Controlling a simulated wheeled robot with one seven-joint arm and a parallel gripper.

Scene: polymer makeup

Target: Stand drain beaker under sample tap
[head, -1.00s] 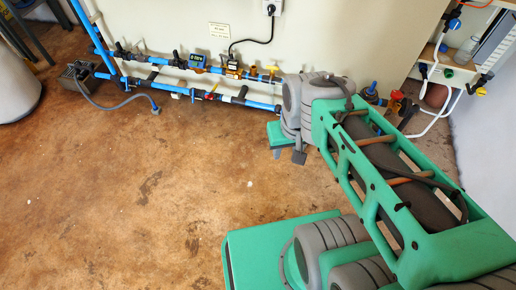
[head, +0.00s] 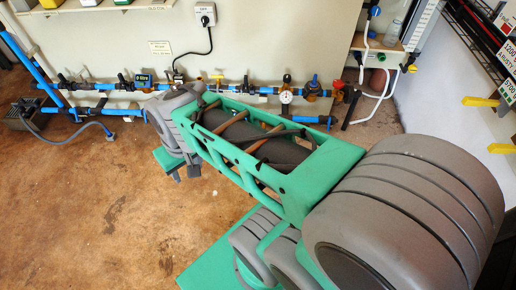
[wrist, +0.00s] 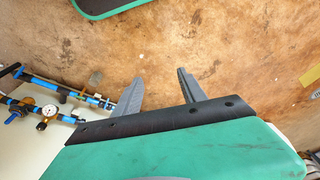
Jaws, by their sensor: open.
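My gripper (head: 183,172) points down over the brown floor, in front of the pipe run, with its fingers apart. In the wrist view the two grey fingers (wrist: 158,90) are spread with only floor between them. A clear container (head: 392,32), possibly the beaker, stands on a shelf at the upper right, well away from my gripper. Small taps sit along the blue pipes, including a yellow-handled one (head: 218,78) and a red-handled one (head: 338,86). I cannot tell which is the sample tap. My arm hides part of the lower pipe.
Blue pipes (head: 110,86) with meters and valves run low along the cream wall. A grey box (head: 32,112) with a hose lies at the left. White tubes (head: 378,100) hang at the right. Yellow brackets (head: 500,148) jut from the right wall.

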